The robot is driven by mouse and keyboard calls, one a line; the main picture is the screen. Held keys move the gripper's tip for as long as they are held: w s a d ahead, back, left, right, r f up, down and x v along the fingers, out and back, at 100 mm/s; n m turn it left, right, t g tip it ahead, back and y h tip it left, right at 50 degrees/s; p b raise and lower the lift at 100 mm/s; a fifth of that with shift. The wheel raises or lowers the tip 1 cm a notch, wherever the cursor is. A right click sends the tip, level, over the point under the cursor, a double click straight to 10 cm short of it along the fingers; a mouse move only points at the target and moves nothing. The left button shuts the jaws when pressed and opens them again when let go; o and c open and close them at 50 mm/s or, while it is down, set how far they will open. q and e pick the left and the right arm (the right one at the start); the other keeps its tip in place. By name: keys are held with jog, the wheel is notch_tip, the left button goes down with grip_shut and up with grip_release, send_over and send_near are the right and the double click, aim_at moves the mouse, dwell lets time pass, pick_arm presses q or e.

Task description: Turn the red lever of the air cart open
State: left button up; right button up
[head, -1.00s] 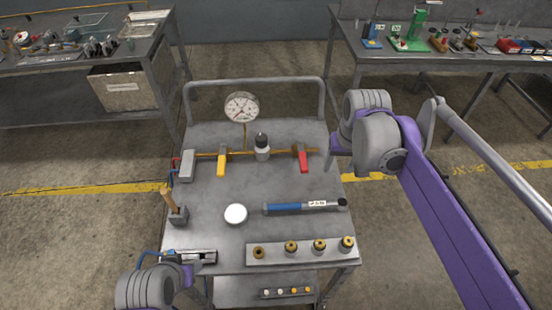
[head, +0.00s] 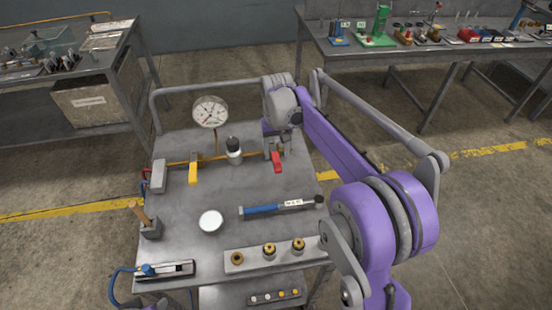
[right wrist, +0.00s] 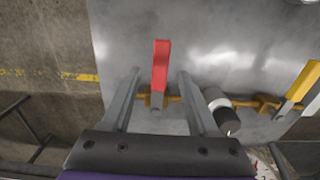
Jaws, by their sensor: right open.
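The red lever (head: 277,163) is on the brass pipe (head: 180,162) at the right side of the cart top. It points toward the cart's front, crosswise to the pipe. My right gripper (head: 273,150) is over the lever's pipe end, reaching in from the back right. In the right wrist view the red lever (right wrist: 161,62) stands between the two open fingers (right wrist: 159,75), with a gap on each side. Whether the fingers are level with the lever's height is hard to tell. My left gripper is not in view.
The cart (head: 185,225) also carries a yellow lever (head: 194,173), a gauge (head: 210,111), a black-topped white cylinder (head: 234,150), a blue-handled tool (head: 265,209), a white disc (head: 210,221) and a block with brass fittings (head: 268,254). Benches stand behind, left and right.

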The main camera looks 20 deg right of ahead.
aim_at(277, 161)
jog(key=shift+f, duration=1.7)
grip_shut()
